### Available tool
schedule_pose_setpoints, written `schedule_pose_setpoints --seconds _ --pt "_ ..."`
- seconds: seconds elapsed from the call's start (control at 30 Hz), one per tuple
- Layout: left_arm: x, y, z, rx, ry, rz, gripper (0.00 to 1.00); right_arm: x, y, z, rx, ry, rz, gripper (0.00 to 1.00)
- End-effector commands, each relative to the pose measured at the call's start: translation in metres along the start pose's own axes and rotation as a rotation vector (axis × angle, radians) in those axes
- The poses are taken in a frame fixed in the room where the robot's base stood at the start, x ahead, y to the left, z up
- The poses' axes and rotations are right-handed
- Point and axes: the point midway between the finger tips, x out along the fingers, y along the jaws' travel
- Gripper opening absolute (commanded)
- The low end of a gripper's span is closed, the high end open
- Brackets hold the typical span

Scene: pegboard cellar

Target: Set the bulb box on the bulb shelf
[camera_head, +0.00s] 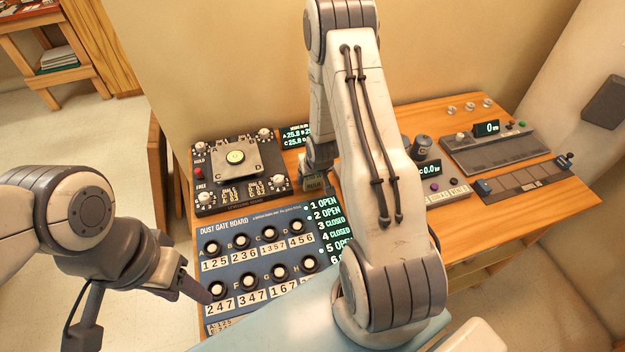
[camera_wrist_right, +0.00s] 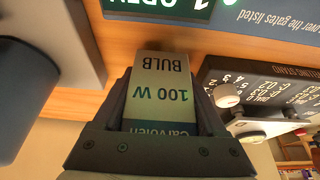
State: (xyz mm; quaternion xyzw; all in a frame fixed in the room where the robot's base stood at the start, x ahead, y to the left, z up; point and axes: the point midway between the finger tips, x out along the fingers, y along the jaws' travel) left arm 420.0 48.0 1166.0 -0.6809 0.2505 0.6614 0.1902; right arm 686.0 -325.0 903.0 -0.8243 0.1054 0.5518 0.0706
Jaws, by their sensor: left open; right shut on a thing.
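The bulb box, a pale carton printed "100 W BULB" (camera_wrist_right: 160,100), sits between the fingers of my right gripper (camera_wrist_right: 168,110) in the right wrist view. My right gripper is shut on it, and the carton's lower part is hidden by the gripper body. In the head view my right gripper (camera_head: 318,165) is behind the dust gate board, partly hidden by my arm, with the small box (camera_head: 313,184) at its tips. My left gripper (camera_head: 200,291) is open and empty at the board's left edge. I cannot make out the bulb shelf in either view.
The dust gate board (camera_head: 245,256) with several knobs lies on the wooden bench (camera_head: 430,122). A grey can (camera_head: 421,147), a small console (camera_head: 440,188) and a grey panel (camera_head: 495,153) stand to the right.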

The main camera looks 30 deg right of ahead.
Motion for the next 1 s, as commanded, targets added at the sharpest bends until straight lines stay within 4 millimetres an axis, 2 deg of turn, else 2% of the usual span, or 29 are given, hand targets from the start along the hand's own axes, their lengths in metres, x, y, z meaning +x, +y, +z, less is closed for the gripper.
schedule_pose_setpoints --seconds 0.13,0.53,0.57,0.6,0.83,0.93,1.0 --pt "-0.004 0.000 0.000 0.000 0.000 0.000 0.50 0.013 0.000 0.005 0.000 0.000 0.000 0.18" --pt "0.001 0.000 0.000 0.000 0.000 0.000 0.50 0.019 0.000 0.008 0.000 0.001 0.000 0.18" --pt "-0.001 0.000 0.000 0.000 0.000 0.000 0.50 0.018 0.000 0.007 0.000 0.001 0.000 0.86" --pt "-0.001 0.000 0.000 0.000 0.000 0.000 0.50 0.018 0.000 0.007 0.000 0.001 0.000 1.00" --pt "-0.002 0.000 0.000 0.000 0.000 0.000 0.50 0.017 0.000 0.007 0.000 0.001 0.000 1.00" --pt "-0.006 0.001 0.000 0.000 0.000 0.000 0.50 0.012 0.000 0.005 0.000 0.001 0.000 1.00" --pt "-0.002 0.000 0.000 0.000 0.000 0.000 0.50 0.008 0.000 0.005 -0.001 0.003 0.000 1.00"
